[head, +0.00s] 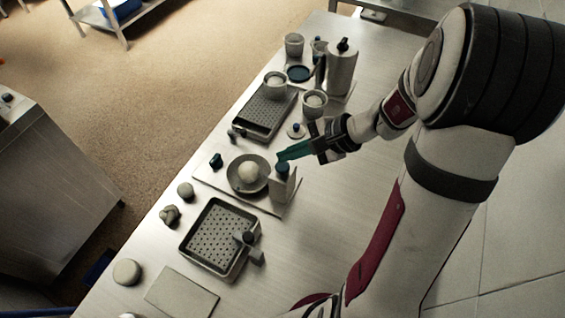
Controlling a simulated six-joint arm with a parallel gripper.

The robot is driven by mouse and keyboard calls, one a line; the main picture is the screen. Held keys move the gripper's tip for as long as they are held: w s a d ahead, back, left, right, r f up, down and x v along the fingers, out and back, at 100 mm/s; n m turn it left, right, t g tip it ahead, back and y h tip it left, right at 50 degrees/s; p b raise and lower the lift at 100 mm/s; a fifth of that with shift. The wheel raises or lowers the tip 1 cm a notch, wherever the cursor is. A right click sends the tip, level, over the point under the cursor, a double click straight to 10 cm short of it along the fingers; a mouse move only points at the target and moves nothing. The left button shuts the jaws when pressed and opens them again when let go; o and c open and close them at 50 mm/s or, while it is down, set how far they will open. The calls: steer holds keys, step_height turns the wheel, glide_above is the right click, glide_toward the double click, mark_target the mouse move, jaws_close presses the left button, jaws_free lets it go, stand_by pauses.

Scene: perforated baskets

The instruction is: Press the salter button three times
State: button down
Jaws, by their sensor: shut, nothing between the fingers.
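The salter (282,187) is a pale upright box with a dark blue button (283,168) on its top. It stands at the right end of a thin board (215,181), beside a round grey plate (237,183) that holds a pale ball (249,172). My gripper (281,156) has teal fingers, shut and empty. It reaches in from the right, and its fingertips are at the salter's top, just above the button in the picture. I cannot tell whether they touch the button.
One perforated basket (186,240) lies in front of the board, with small dark blocks at its right edge. Another basket (246,126) lies behind. Cups and a tall white dispenser (341,72) stand at the back. The table's right side (345,205) is bare.

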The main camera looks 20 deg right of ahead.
mark_target(288, 166)
steer(key=shift+f, duration=0.1)
steer(key=shift+f, duration=0.3)
steer(key=shift+f, duration=0.6)
stand_by(0.6)
stand_by(0.3)
steer(key=shift+r, duration=1.05)
steer(key=shift+r, duration=0.1)
steer(key=shift+r, duration=2.4)
